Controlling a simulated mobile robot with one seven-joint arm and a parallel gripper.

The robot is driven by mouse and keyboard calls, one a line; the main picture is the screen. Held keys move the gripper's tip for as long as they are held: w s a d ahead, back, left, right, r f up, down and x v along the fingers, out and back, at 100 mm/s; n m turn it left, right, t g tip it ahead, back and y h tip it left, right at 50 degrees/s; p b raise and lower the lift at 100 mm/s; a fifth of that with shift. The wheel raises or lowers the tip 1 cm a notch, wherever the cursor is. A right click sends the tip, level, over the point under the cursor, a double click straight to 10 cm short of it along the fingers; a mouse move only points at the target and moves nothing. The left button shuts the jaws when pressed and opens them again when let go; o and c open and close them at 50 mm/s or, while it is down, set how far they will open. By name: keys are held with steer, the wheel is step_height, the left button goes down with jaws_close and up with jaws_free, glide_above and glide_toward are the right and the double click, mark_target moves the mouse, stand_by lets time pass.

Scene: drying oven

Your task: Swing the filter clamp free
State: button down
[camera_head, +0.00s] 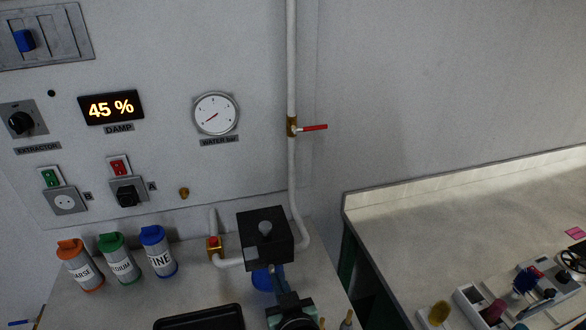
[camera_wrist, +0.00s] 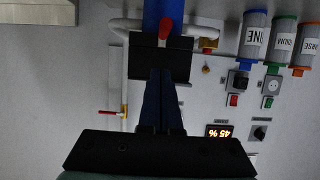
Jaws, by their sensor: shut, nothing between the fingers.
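A black filter head (camera_head: 265,236) with a grey knob on top sits on the white pipe, with a blue bowl (camera_head: 261,281) under it. In the wrist view, which is upside down, the dark head (camera_wrist: 177,58) and blue bowl (camera_wrist: 151,14) lie straight past my fingers. A red lever-like piece (camera_wrist: 166,27) lies against the bowl and may be the clamp; I cannot make it out in the head view. My gripper (camera_head: 277,268) is shut and empty in front of the head. Its fingertips (camera_wrist: 160,72) overlap the head; contact cannot be told.
White pipe (camera_head: 291,60) runs up the wall, with a red-handled valve (camera_head: 313,128). A brass valve (camera_head: 214,247) is left of the head. Orange, green and blue-capped bottles (camera_head: 120,262) stand further left. A black tray (camera_head: 200,318) lies in front. A cluttered bench (camera_head: 430,230) is at right.

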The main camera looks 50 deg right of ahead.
steer(key=b+v, duration=0.2)
steer(key=v, duration=0.8)
steer(key=shift+f+b, duration=0.35)
steer(key=shift+f, duration=0.05)
steer(key=shift+a, duration=0.15)
steer(key=w+a+r+n+t+y, duration=0.1)
steer(key=w+a+r+t, duration=0.25)
steer(key=r, duration=0.65)
steer(key=w+a+r+n+t, duration=0.15)
steer(key=w+a+r, duration=0.25)
steer(key=r, duration=0.5)
steer(key=w+a+r+n+t+y, duration=0.1)
steer(key=w+a+r+t, duration=0.25)
steer(key=r, duration=0.65)
steer(key=s+a+r+n+t+y, duration=0.1)
steer(key=s+a+r+t, duration=0.1)
steer(key=a+r, duration=0.2)
steer(key=s+a+r+t+y, duration=0.2)
steer(key=a+r, duration=0.2)
steer(key=r, duration=0.6)
steer(key=s+a+r+n+t+y, duration=0.1)
steer(key=s+a+r+t+y, duration=0.1)
steer(key=r, duration=0.6)
steer(key=shift+a+n+t, duration=0.35)
steer(key=shift+a+t, duration=0.1)
steer(key=shift+a, duration=0.8)
